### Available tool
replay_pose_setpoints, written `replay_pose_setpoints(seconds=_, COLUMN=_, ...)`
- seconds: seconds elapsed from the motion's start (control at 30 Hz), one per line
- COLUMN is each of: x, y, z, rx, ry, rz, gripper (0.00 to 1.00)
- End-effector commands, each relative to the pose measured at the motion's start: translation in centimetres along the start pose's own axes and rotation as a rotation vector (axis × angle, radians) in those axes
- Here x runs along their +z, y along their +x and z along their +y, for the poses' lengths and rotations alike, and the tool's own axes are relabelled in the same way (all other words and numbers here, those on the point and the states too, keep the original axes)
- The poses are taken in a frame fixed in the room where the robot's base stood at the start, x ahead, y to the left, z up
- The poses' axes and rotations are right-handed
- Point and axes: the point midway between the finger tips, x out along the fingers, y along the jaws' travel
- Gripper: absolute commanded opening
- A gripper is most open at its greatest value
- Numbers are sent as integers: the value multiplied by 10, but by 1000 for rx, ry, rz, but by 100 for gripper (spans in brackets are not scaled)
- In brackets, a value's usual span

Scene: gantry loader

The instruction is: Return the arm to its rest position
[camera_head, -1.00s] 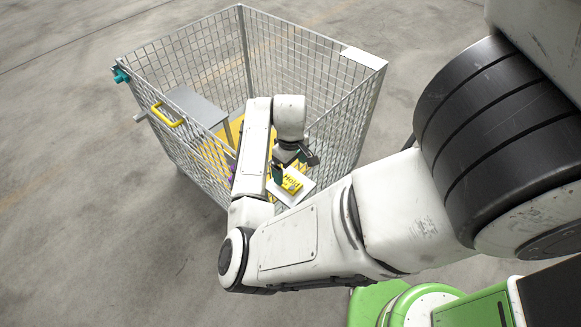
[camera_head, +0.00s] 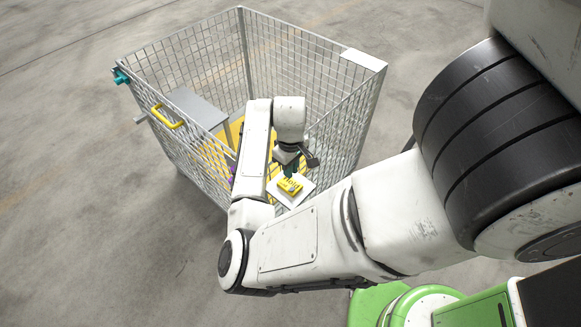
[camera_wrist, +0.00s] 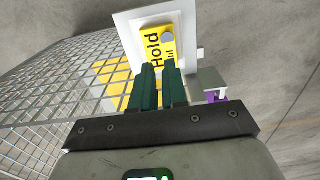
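My gripper (camera_head: 291,170) hangs over the near right part of a wire mesh cage (camera_head: 345,125), pointing down. In the wrist view its two dark green fingers (camera_wrist: 160,66) are close together, with nothing visible held between them. Just past the fingertips is a yellow piece marked "Hold" (camera_wrist: 155,48), with a grey round spot on it. It rests on a white square plate (camera_wrist: 124,22). The yellow piece (camera_head: 290,186) and plate (camera_head: 306,187) also show below my gripper in the head view. The fingers partly cover the yellow piece; whether they touch it cannot be told.
The cage has mesh walls, a yellow handle (camera_head: 168,117) and a teal fitting (camera_head: 121,76) on the left. A purple thing (camera_wrist: 211,96) is partly hidden. Concrete floor around the cage is clear.

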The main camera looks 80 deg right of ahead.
Motion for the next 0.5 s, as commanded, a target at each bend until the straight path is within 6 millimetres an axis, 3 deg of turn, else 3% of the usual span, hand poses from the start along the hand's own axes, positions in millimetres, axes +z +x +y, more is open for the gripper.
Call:
replay_pose_setpoints(seconds=0.13, x=0, y=0, z=0, rx=0, ry=0, rz=0, gripper=0)
replay_pose_setpoints(seconds=0.5, x=0, y=0, z=0, rx=0, ry=0, rz=0, gripper=0)
